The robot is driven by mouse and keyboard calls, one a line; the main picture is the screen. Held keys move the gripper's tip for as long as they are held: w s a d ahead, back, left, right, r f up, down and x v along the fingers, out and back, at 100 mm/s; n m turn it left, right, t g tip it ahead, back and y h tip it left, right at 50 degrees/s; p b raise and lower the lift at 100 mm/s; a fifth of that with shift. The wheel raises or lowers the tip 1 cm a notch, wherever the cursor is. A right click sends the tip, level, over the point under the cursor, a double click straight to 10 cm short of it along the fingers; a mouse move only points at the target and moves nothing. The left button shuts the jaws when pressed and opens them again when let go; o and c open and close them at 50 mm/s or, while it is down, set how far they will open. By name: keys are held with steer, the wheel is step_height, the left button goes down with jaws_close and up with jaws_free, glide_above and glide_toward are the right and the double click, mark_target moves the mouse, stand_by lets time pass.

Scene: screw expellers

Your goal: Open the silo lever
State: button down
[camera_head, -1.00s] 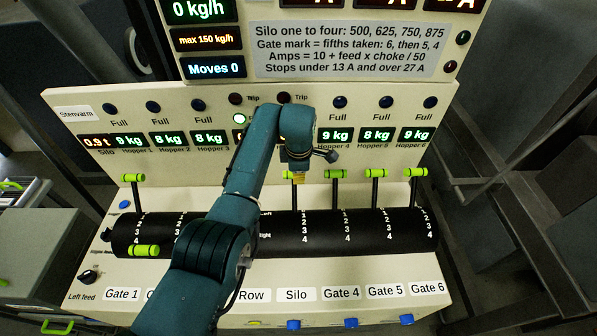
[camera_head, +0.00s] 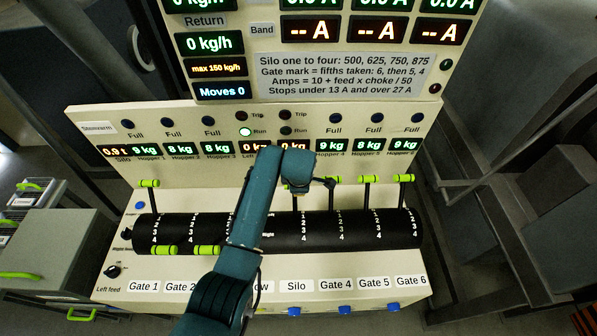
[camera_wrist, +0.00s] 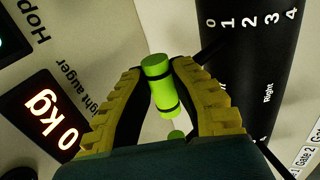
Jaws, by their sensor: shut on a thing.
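The silo lever's dark shaft (camera_head: 295,201) stands up from the black drum, above the Silo label (camera_head: 297,286) in the head view. The gripper is shut on this handle. The handle is near the drum's 0 end, and the dark shaft shows behind the right finger.
The black drum (camera_head: 370,231) carries several other levers. Green handles of Gate 4 (camera_head: 333,182), Gate 5 (camera_head: 370,179) and Gate 6 (camera_head: 404,178) stand up close on the right. Gate 2's handle (camera_head: 207,250) lies low. A display panel (camera_head: 345,75) rises behind.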

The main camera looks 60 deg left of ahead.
steer(key=s+d+r+t+y+p, duration=0.1)
steer(key=s+d+y+p, duration=0.2)
steer(key=d+p, duration=0.2)
steer(key=shift+s+d, duration=0.2)
steer(key=shift+d, duration=1.1)
steer(key=c, duration=0.9)
jaws_free()
steer(key=shift+d, duration=0.1)
steer(key=shift+r, duration=0.2)
steer(key=v, duration=1.1)
steer(key=shift+s+d+r, duration=0.2)
steer(key=shift+s+d, duration=0.05)
steer(key=shift+s, duration=0.1)
